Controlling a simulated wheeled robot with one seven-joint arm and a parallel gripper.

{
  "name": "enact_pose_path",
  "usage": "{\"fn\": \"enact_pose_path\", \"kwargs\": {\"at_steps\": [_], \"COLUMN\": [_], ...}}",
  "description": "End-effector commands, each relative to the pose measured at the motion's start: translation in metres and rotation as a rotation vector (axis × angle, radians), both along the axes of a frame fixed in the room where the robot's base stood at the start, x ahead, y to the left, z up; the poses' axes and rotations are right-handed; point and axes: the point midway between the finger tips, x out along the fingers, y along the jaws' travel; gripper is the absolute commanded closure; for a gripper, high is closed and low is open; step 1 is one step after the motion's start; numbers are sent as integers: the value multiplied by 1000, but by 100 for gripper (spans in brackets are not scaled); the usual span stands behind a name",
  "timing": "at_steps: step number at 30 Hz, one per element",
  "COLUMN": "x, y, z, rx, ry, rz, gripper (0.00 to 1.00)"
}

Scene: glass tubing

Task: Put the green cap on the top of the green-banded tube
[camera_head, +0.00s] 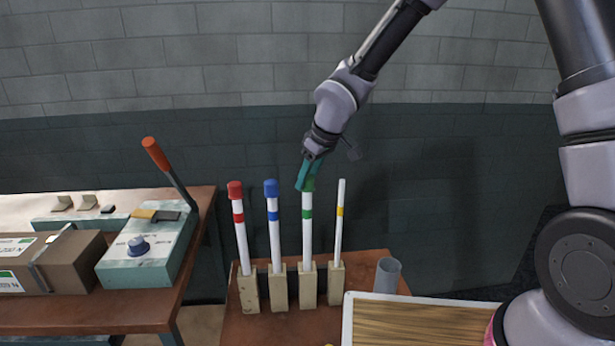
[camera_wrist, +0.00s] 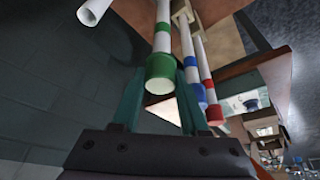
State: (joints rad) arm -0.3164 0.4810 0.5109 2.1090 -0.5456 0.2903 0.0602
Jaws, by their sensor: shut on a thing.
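The green-banded tube (camera_head: 307,230) stands upright in a wooden holder, third from the left. Its white body and green band also show in the wrist view (camera_wrist: 163,28). My gripper (camera_head: 306,180) is at the top of this tube, its teal fingers shut on the green cap (camera_head: 311,182). In the wrist view the green cap (camera_wrist: 160,67) sits between the two fingers (camera_wrist: 158,98), in line with the tube and appearing to meet its end. I cannot tell how far the cap is seated. The fingers partly hide it in the head view.
Red-capped (camera_head: 240,230) and blue-capped (camera_head: 274,230) tubes stand to the left. A slimmer uncapped yellow-banded tube (camera_head: 339,230) stands close on the right. A grey cup (camera_head: 387,275) and a wood-topped tray (camera_head: 346,325) are further right. A bench with a lever device (camera_head: 150,250) is left.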

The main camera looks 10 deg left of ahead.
Motion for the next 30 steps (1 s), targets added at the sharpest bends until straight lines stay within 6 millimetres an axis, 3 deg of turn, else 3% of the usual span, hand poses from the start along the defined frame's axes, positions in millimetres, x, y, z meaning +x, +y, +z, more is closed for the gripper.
{"fn": "enact_pose_path", "kwargs": {"at_steps": [7, 8, 10, 11, 17, 19, 20, 30], "x": [0, 0, 0, 0, 0, 0, 0, 0], "y": [0, 0, 0, 0, 0, 0, 0, 0], "z": [0, 0, 0, 0, 0, 0, 0, 4], "rx": [0, 0, 0, 0, 0, 0, 0, 1], "ry": [0, 0, 0, 0, 0, 0, 0, -1], "rz": [0, 0, 0, 0, 0, 0, 0, 0], "gripper": [100, 53, 26, 22, 22, 3, 0, 0]}}
